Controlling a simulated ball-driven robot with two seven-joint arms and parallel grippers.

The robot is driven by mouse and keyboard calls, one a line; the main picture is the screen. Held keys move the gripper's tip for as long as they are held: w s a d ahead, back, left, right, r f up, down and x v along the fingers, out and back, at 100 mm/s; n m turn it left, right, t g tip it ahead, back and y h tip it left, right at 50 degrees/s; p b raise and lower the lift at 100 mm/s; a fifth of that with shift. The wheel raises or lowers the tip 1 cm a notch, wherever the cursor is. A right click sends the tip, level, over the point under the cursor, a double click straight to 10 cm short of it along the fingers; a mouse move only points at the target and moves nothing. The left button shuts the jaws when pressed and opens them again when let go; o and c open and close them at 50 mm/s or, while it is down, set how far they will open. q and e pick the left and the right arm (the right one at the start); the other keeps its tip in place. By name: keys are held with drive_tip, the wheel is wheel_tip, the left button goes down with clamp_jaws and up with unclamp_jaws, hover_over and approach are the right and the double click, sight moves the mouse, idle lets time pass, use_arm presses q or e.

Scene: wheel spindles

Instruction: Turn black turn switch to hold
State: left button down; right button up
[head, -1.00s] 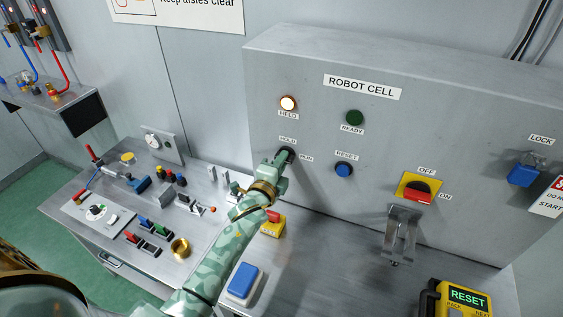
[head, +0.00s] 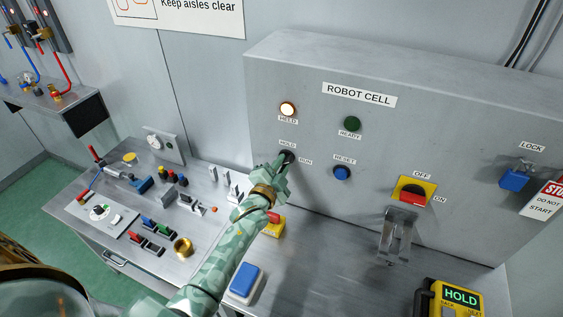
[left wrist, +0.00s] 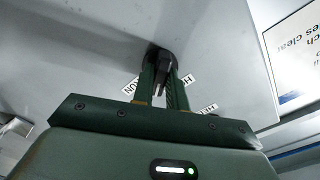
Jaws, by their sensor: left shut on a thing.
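The black turn switch (head: 287,157) sits on the grey ROBOT CELL panel (head: 440,150), between the HOLD label above it and the RUN label at its right. My left gripper (head: 281,166) is shut on the switch knob. In the left wrist view the black knob (left wrist: 162,72) stands between the two green fingers (left wrist: 160,88). The HELD lamp (head: 288,109) is lit, and the READY lamp (head: 352,124) is dark. The yellow handheld display (head: 460,297) reads HOLD. The fingers partly hide the knob's pointer. My right gripper is not in view.
A blue RESET button (head: 342,173) and a red-and-yellow OFF/ON switch (head: 412,192) are right of the turn switch. A blue padlock (head: 514,180) hangs further right. A bench (head: 130,240) with several small controls stands at the left.

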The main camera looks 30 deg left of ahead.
use_arm(q)
drive_tip(key=n+p, duration=0.4)
drive_tip(key=n, duration=0.6)
drive_tip(key=shift+f+n, duration=0.1)
drive_tip(key=shift+n, duration=0.3)
idle(0.3)
drive_tip(key=c, duration=1.4)
unclamp_jaws()
drive_tip(key=s, duration=1.6)
drive_tip(key=shift+s+d, duration=0.15)
drive_tip(key=shift+d, duration=0.3)
